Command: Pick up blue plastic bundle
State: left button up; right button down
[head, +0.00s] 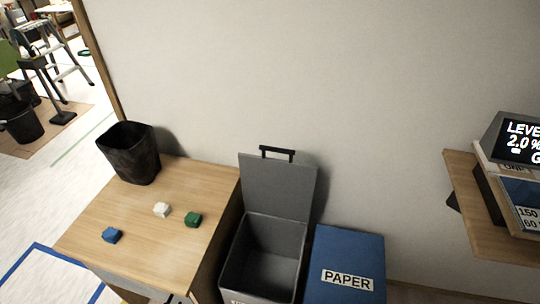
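The blue plastic bundle (112,235) is a small blue block-like piece. It lies near the front left of a light wooden table (150,253) in the head view. A white bundle (162,210) and a green bundle (194,219) lie to its right on the same table, apart from it and from each other. Neither of my grippers shows in the head view.
A dark bin (130,155) stands at the table's back left corner. Right of the table are an open grey bin (278,188) with its lid up and a blue box marked PAPER (348,252). A wooden shelf (464,208) with a display (517,140) is at far right.

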aim_at(111, 235)
jog(key=u, duration=1.4)
